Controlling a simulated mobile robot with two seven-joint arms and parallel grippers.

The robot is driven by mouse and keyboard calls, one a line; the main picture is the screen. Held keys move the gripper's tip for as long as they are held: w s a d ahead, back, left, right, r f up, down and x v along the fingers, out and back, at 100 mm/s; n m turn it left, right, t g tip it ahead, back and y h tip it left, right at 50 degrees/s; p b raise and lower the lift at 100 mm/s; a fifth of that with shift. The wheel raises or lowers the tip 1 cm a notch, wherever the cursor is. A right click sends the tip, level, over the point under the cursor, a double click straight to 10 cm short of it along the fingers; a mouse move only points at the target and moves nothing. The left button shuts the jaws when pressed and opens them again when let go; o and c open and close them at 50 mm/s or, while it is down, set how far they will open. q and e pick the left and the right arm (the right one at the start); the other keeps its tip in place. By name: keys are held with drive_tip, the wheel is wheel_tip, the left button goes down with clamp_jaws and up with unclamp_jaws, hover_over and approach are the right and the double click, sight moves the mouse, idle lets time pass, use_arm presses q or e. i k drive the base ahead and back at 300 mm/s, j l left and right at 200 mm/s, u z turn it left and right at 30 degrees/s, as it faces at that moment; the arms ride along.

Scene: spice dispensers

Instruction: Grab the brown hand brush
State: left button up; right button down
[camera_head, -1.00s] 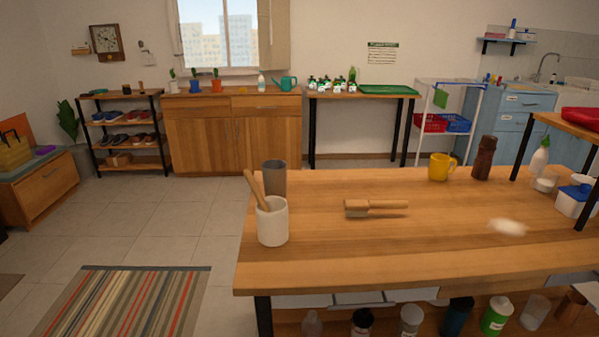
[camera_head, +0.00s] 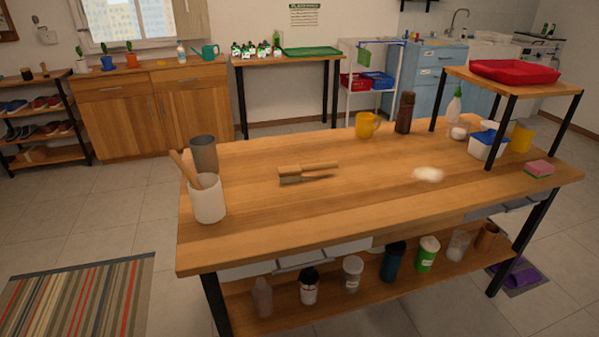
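The brown hand brush (camera_head: 307,170) lies on the wooden table (camera_head: 330,215), left of its middle. Its wooden handle points right and its bristle end is at the left. Nothing touches it. Neither of my grippers shows in the head view.
A white crock (camera_head: 208,202) with a wooden utensil and a grey cup (camera_head: 204,154) stand left of the brush. A white pile (camera_head: 428,174) lies to its right. A yellow mug (camera_head: 367,125) and a brown mill (camera_head: 405,112) stand behind. The table's front middle is clear.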

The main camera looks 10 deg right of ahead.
sight(290, 173)
drive_tip(key=i+l, duration=0.1)
drive_tip(key=l, duration=0.25)
drive_tip(key=i+l, duration=0.15)
drive_tip(key=l, duration=0.25)
drive_tip(key=i+l, duration=0.1)
drive_tip(key=l, duration=0.25)
drive_tip(key=i+l+u, duration=0.1)
drive_tip(key=l+u, duration=0.45)
drive_tip(key=l, duration=0.15)
